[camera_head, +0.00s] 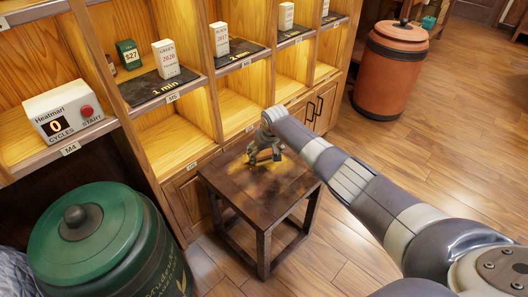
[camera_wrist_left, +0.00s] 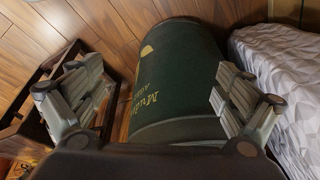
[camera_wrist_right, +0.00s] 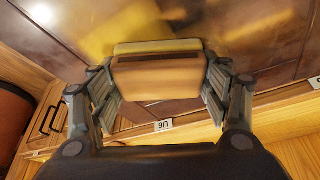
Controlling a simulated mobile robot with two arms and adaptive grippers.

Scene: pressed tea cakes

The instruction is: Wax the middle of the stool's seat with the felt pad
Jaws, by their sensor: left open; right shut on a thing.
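The dark wooden stool (camera_head: 230,187) stands in front of the shelf, with a yellowish, glossy patch around the middle of its seat. My right gripper (camera_head: 264,157) is over the back middle of the seat, pointing down. In the right wrist view my right gripper (camera_wrist_right: 158,88) is shut on the felt pad (camera_wrist_right: 158,80), a tan block with a yellowish far edge. The pad is at or just above the seat; I cannot tell whether it touches. My left gripper (camera_wrist_left: 158,98) is open and empty, above the green canister (camera_wrist_left: 175,75). The stool's edge shows at the left there.
The shelf (camera_head: 185,95) behind the stool holds small boxes and a white timer (camera_head: 63,112) with a red button. The green canister (camera_head: 105,240) stands left of the stool. An orange canister (camera_head: 388,75) stands at the back right. The floor right of the stool is clear.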

